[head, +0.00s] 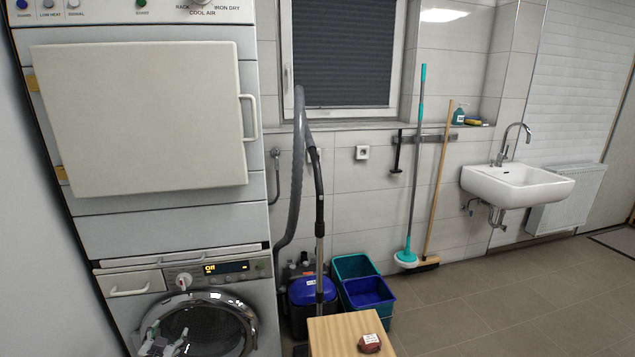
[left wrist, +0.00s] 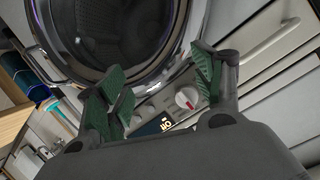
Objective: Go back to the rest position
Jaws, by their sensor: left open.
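My left gripper (head: 166,341) shows at the bottom left of the head view, in front of the washing machine's round door (head: 205,328). In the left wrist view its two green-padded fingers (left wrist: 157,78) are spread apart with nothing between them. The round door's chrome ring (left wrist: 165,62) and the machine's white knob (left wrist: 187,97) lie beyond the fingers. I cannot tell whether the gripper touches the machine. The dryer (head: 170,228) is stacked above, its square white door (head: 145,118) against or close to the front. My right gripper is not in view.
A wooden table (head: 345,335) with a small dark red object (head: 369,343) stands at the bottom middle. A vacuum cleaner (head: 312,291) and teal and blue buckets (head: 368,291) are behind it. A mop, a broom and a sink (head: 515,186) line the wall. The floor at right is clear.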

